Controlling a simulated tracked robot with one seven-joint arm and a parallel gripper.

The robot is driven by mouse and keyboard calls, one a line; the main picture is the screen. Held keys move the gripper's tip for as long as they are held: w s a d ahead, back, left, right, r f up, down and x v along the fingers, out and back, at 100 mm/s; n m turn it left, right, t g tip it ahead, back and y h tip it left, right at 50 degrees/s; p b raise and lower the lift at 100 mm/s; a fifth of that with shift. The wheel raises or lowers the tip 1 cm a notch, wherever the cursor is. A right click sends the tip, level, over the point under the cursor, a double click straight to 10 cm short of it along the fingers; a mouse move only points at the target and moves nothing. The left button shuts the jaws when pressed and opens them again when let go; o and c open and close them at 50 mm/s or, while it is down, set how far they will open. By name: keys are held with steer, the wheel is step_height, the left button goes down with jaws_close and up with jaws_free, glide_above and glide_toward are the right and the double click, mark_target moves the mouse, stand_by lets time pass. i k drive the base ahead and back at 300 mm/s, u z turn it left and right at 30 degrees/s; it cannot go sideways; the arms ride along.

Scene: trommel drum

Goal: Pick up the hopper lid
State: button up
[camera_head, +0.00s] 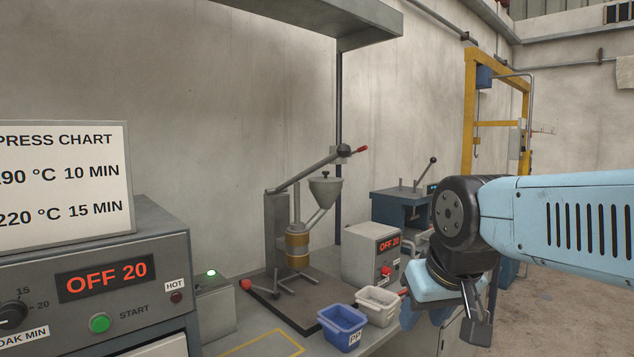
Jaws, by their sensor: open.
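The hopper is a grey funnel (325,193) on the small injection press in the middle of the view. The hopper lid (325,178) looks like a flat grey cover with a small knob, sitting on top of the funnel. My gripper (474,322) is at the lower right, pointing down, well to the right of and below the lid. It is open and nothing shows between its fingers. The fingers are partly hidden by my wrist.
The press lever (305,172) with a red tip slants up just above the hopper. An oven (95,285) fills the left.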

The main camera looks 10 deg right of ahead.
mark_target(323, 180)
steer(key=u, duration=0.05)
steer(key=i, duration=0.9)
steer(key=z, duration=0.05)
